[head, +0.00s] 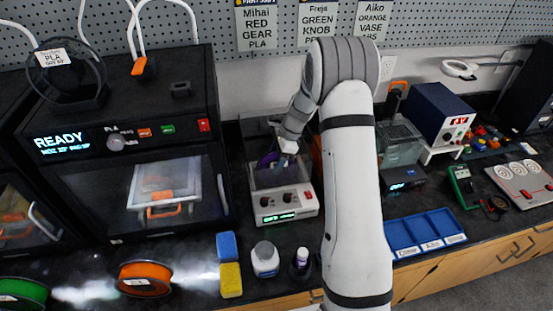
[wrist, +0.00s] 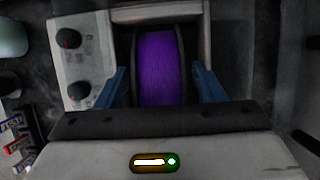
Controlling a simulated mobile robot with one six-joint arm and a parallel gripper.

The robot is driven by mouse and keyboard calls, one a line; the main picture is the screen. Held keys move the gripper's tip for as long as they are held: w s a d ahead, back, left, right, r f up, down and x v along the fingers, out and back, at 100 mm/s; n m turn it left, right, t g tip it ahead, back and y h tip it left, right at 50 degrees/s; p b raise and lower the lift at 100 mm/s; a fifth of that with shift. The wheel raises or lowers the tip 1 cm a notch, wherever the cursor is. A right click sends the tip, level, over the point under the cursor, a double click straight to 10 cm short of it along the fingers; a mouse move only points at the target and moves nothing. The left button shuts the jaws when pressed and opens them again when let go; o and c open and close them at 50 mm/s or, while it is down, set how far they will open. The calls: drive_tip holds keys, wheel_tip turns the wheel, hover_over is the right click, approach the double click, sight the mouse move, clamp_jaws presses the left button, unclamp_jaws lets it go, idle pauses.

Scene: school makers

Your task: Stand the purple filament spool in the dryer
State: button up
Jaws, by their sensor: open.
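The dryer (head: 284,205) is a pale box with two dark knobs and a lit green display, standing on the bench right of the printer. The purple filament spool (wrist: 162,68) stands upright on edge in the dryer's bay; a sliver of it shows in the head view (head: 268,161). My gripper (wrist: 163,88) is over the dryer, with one blue finger on each side of the spool. The fingers are open, with dark gaps beside the spool. The dryer's knob panel (wrist: 82,60) shows at left in the wrist view. The spool's lower part is hidden.
A printer (head: 130,150) reading READY stands left of the dryer. An orange spool (head: 145,279), a blue block (head: 227,246), a yellow block (head: 231,280), a white jar (head: 265,260) and a small bottle (head: 300,264) stand in front. A blue tray (head: 427,234) lies right of my arm.

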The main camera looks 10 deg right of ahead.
drive_tip(key=b+v, duration=0.2)
drive_tip(key=v, duration=1)
drive_tip(key=s+a+r+n+h, duration=0.1)
drive_tip(key=s+a+r+n, duration=0.1)
drive_tip(key=s+r+n, duration=0.35)
drive_tip(key=s+a+r+n+t+h, duration=0.1)
drive_tip(key=s+n, duration=0.5)
drive_tip(key=s, duration=0.7)
drive_tip(key=s+r+n+t+h, duration=0.2)
drive_tip(key=s+n, duration=0.4)
drive_tip(key=s, duration=0.7)
drive_tip(key=shift+s+a, duration=0.25)
drive_tip(key=shift+a, duration=0.15)
drive_tip(key=shift+r+n, duration=0.2)
drive_tip(key=shift+n, duration=0.05)
